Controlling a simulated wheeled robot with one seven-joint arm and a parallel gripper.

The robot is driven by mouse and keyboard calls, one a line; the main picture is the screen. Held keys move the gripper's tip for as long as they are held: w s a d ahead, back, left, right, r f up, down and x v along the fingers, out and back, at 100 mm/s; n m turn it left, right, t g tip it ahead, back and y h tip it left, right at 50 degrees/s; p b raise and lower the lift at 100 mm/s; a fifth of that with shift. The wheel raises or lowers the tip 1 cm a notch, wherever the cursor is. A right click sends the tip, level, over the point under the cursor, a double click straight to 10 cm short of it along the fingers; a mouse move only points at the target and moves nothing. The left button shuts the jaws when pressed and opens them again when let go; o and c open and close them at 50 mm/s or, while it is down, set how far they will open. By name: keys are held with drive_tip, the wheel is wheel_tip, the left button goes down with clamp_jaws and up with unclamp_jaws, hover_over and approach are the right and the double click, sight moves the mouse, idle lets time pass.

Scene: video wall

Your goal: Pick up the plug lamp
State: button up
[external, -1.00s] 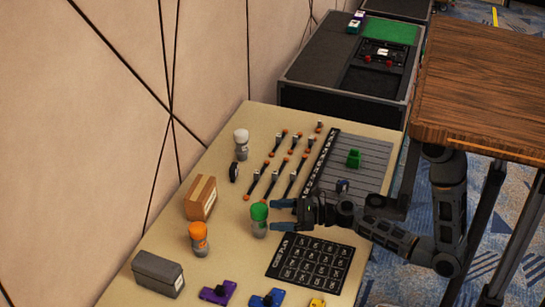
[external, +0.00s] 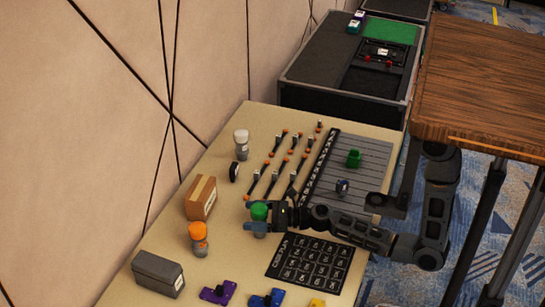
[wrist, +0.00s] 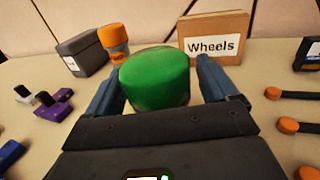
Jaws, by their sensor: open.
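The green-topped lamp-like object (external: 259,210), with a grey lower part, stands upright on the beige table (external: 222,150). In the wrist view its green cap (wrist: 155,80) fills the middle, between the two blue fingers. My gripper (external: 255,217) is open, with one finger on each side of it; the wrist view shows the fingertips (wrist: 160,70) apart. Gaps beside the cap look small, and I cannot tell whether a finger touches it. Its lower part is mostly hidden. Similar orange-topped (external: 199,238) and white-topped (external: 241,144) objects stand apart. No label shows which is the plug lamp.
A cardboard box marked "Wheels" (wrist: 214,38) stands behind the green cap. A grey box (external: 158,273) is at the front left. A black keypad mat (external: 310,262) and several orange-tipped rods (external: 271,184) lie nearby. The wooden tabletop (external: 480,80) is at upper right.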

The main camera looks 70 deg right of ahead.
drive_tip(key=c, duration=1.1)
drive_tip(key=shift+c, duration=0.2)
drive_tip(key=shift+r, duration=0.15)
